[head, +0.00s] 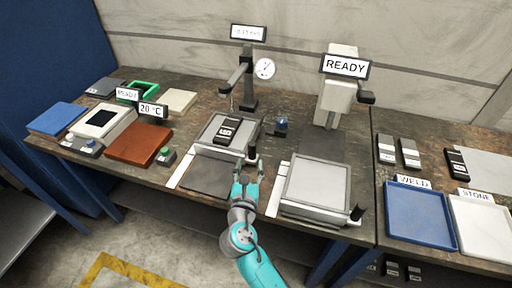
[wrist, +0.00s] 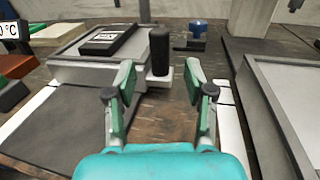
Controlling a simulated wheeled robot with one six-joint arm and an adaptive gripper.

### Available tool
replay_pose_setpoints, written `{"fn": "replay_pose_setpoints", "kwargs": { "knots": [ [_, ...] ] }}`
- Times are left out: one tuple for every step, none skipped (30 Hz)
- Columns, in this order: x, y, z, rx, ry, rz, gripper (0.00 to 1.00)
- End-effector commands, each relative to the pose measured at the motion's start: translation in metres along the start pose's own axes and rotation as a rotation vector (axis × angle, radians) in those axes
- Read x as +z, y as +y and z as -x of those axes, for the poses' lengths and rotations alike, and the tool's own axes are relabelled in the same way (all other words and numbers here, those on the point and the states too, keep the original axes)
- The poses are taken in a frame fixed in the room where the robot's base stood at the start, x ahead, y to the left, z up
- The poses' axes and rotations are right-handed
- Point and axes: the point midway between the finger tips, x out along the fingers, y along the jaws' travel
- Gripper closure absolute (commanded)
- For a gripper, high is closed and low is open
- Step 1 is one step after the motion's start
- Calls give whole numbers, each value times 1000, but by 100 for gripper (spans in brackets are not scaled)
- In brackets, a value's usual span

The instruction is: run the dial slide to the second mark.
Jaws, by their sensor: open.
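The dial slide (head: 212,140) is a grey plate below the dial gauge (head: 264,69), toward the back of its dark track (head: 207,178). A black block with a white label (head: 228,130) lies on it. The slide's upright black handle (wrist: 160,50) stands at its front right corner. My gripper (head: 248,170) is open and empty in front of the handle. In the wrist view my gripper (wrist: 160,78) has its fingers left and right of the handle's line, with the handle just beyond the tips. No marks can be made out on the pale strips beside the track.
A second slide (head: 317,184) with its own black handle stands to the right, under a READY display (head: 346,66). A blue knob (head: 282,122) sits behind the handle. A brown plate (head: 138,144) and a green button (head: 165,155) are at the left. A blue tray (head: 420,218) is far right.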

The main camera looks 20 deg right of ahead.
Motion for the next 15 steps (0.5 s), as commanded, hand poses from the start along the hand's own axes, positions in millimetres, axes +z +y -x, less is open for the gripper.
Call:
{"fn": "replay_pose_setpoints", "kwargs": {
  "knots": [
    [1, 0, -11, -3, -1, -1, 46],
    [1, -1, -16, -3, -1, -1, 46],
    [1, -1, -23, -4, -1, 0, 46],
    [1, -1, -29, -4, -1, 0, 46],
    [1, -1, -34, -3, -1, 0, 46],
    [0, -1, -41, -3, 0, 0, 46],
    [0, -1, -46, -3, 0, 0, 46],
    [1, -1, -50, -3, -1, 0, 46],
    [1, -1, -56, -2, -1, 0, 46],
    [0, 0, -60, -2, 0, 1, 46],
    [0, 0, -63, -2, -1, 0, 46],
    [0, -1, -68, -2, -1, 0, 46],
    [0, -1, -70, -2, 0, 1, 46],
    [0, -1, -72, -1, 0, 1, 46],
    [0, 0, -75, -1, 0, 1, 46]
  ]
}}
